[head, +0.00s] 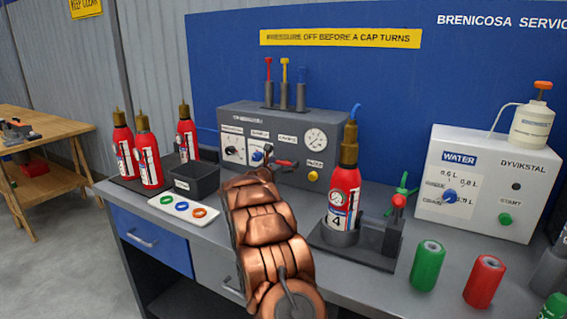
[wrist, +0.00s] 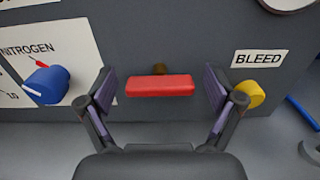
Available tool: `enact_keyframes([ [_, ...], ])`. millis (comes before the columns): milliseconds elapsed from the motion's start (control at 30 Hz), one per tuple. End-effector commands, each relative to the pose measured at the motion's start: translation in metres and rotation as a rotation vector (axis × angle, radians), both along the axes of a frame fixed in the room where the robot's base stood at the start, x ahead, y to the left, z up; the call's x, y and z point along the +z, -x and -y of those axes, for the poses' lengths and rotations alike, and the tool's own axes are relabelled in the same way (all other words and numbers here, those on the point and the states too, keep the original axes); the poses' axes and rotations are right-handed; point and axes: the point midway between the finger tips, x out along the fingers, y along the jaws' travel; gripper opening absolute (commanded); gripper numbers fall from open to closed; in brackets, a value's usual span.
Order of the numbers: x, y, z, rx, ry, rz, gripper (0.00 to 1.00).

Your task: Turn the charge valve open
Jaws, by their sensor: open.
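The charge valve seems to be the red lever handle (wrist: 160,86) on a brass stem, on the front of the grey charging panel (wrist: 190,38). In the wrist view the handle lies level, and its own label is not readable. My gripper (wrist: 160,82) is open, one finger to the left and one to the right of the handle, with a gap on each side. In the head view the red handle (head: 287,163) shows just past my gripper, whose fingers are mostly hidden by my copper-coloured arm.
The blue nitrogen knob (wrist: 46,85) is left of my gripper and the yellow bleed button (wrist: 250,94) is close by the right finger. Extinguisher 4 (head: 343,190) stands in a holder right of my arm. A tray of coloured rings (head: 183,209) lies left.

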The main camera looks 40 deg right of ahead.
Motion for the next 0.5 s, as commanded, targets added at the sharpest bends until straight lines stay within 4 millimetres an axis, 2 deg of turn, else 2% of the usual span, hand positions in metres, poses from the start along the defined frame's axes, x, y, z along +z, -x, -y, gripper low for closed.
enact_keyframes([
  [200, -0.0002, -0.0001, -0.0002, 0.001, 0.0, 0.0, 0.9],
  [500, -0.0001, -0.0002, -0.0005, 0.001, -0.001, 0.0, 0.58],
])
